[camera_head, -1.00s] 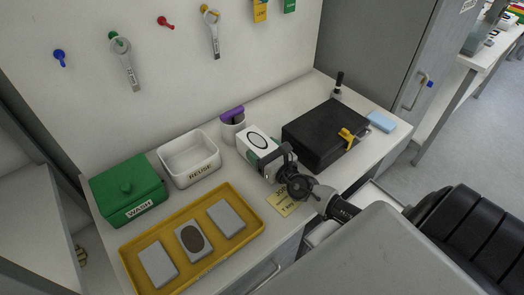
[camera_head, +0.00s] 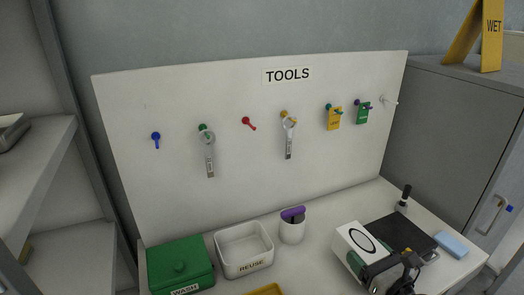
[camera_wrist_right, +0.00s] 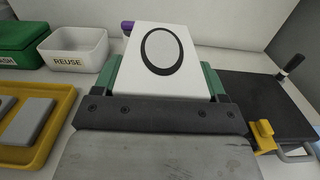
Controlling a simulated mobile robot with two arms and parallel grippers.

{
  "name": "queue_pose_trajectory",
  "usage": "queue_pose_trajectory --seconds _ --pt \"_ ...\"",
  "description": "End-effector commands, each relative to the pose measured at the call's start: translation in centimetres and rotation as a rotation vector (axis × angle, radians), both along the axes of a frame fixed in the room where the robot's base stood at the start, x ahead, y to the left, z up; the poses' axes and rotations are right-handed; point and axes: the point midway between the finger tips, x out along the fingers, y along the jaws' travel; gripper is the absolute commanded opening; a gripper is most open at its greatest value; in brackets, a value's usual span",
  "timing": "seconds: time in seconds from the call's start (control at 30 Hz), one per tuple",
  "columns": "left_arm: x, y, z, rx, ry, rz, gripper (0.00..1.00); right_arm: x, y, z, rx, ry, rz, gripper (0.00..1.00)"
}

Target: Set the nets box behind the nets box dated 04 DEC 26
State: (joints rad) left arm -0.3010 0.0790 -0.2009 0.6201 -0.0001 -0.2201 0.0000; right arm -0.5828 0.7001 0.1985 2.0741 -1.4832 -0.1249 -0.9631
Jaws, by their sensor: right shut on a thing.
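My right gripper (camera_head: 370,262) is shut on a white box (camera_head: 348,243) with a black oval ring on its face. The box also shows in the right wrist view (camera_wrist_right: 172,88), between the green finger pads of the gripper (camera_wrist_right: 162,78). I cannot read a name or date on it, nor tell whether it touches the bench. No box marked 04 DEC 26 shows in these views. My left gripper is not in view.
A white cup (camera_head: 292,232) with a purple item stands left of the held box. A REUSE bin (camera_head: 244,252), green WASH box (camera_head: 180,268) and yellow tray (camera_wrist_right: 62,126) are left.

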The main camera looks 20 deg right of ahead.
Motion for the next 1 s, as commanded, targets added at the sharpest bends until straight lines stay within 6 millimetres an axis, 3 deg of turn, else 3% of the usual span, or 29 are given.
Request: queue_pose_trajectory --seconds 0.17,0.27,0.37,0.6,0.7,0.83,1.0 --pt "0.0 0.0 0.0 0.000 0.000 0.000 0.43 0.0 0.6 0.1 0.001 -0.003 0.002 0.43" --pt "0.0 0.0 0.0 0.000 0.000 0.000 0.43 -0.2 2.1 -0.1 0.003 -0.002 0.001 0.43" --pt "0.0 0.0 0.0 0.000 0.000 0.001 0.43 -0.5 5.1 -0.3 0.010 -0.003 -0.009 0.43" --pt "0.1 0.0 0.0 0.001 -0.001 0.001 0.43 -2.2 14.8 0.1 0.018 -0.002 -0.065 0.43" --pt "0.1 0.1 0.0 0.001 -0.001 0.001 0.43 -2.9 17.5 0.5 0.012 -0.001 -0.076 0.43" --pt "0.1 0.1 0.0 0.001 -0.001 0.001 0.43 -3.5 19.3 0.8 0.002 -0.002 -0.077 0.43" --pt "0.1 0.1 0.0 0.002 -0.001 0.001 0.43 -3.6 19.6 0.8 0.000 -0.001 -0.077 0.43"
